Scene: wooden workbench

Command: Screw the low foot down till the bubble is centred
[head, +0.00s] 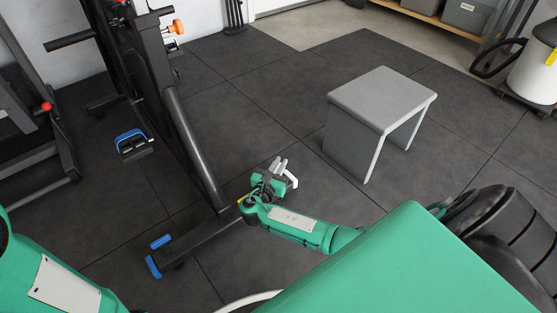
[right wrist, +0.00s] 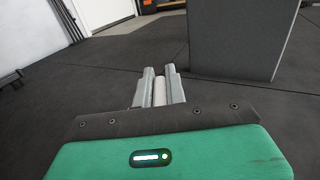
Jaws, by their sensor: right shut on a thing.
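My right gripper (head: 281,164) is low over the floor, beside the end of the exercise machine's long base beam (head: 196,240). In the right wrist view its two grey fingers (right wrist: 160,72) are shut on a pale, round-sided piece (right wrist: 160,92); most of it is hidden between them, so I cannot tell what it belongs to. The base beam ends at the lower left in blue-capped feet (head: 153,266). A small yellow patch (head: 242,198) shows next to my right wrist; I cannot tell what it is. I see no bubble level clearly. My left gripper is out of view.
A grey bench-like stool (head: 382,95) stands right of my right gripper and also fills the upper right wrist view (right wrist: 240,35). A blue-edged pedal (head: 132,140) is on the machine's left. Dark floor tiles (head: 255,90) are clear between machine and stool.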

